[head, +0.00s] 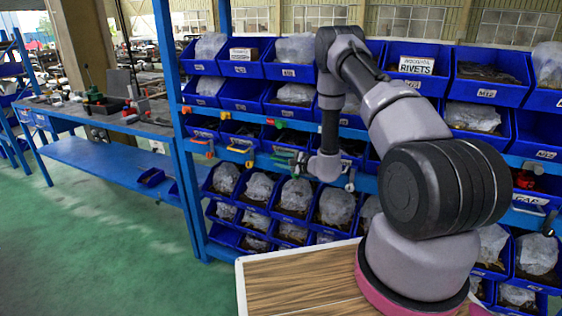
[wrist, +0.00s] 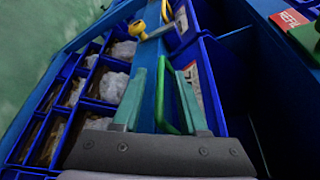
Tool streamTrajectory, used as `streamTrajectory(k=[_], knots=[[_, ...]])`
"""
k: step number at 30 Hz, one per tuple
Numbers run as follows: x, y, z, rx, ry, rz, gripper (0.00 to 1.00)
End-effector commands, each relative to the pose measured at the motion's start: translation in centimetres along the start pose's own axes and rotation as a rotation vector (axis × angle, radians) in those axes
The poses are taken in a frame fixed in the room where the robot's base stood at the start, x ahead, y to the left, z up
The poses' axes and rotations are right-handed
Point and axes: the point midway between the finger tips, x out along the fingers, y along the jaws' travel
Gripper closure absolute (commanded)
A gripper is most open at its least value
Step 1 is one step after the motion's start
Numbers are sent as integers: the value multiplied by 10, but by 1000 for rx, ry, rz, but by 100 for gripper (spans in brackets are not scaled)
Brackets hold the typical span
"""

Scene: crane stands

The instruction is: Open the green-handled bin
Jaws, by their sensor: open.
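The green-handled bin (wrist: 204,80) is a blue bin with a white label, set in the blue rack. Its green handle (wrist: 167,124) shows between the fingers of my gripper (wrist: 164,78) in the wrist view. The fingers are apart, one on each side of the handle, and I cannot tell whether they touch it. In the head view my gripper (head: 300,162) is low at the rack's middle, by a green handle (head: 284,159). My arm and gripper hide part of the bin front there.
Open blue bins with bagged parts (head: 297,195) lie below. A wooden-topped table (head: 300,280) stands in front. Green floor (head: 110,250) is clear at left.

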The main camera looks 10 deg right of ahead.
Motion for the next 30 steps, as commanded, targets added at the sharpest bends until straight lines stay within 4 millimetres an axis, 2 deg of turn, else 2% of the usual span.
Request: streamTrajectory(k=[2,5,6,30], knots=[[0,0,0,0,0,0,58],[0,0,0,0,0,0,92],[0,0,0,0,0,0,100],[-1,0,0,0,1,1,100]])
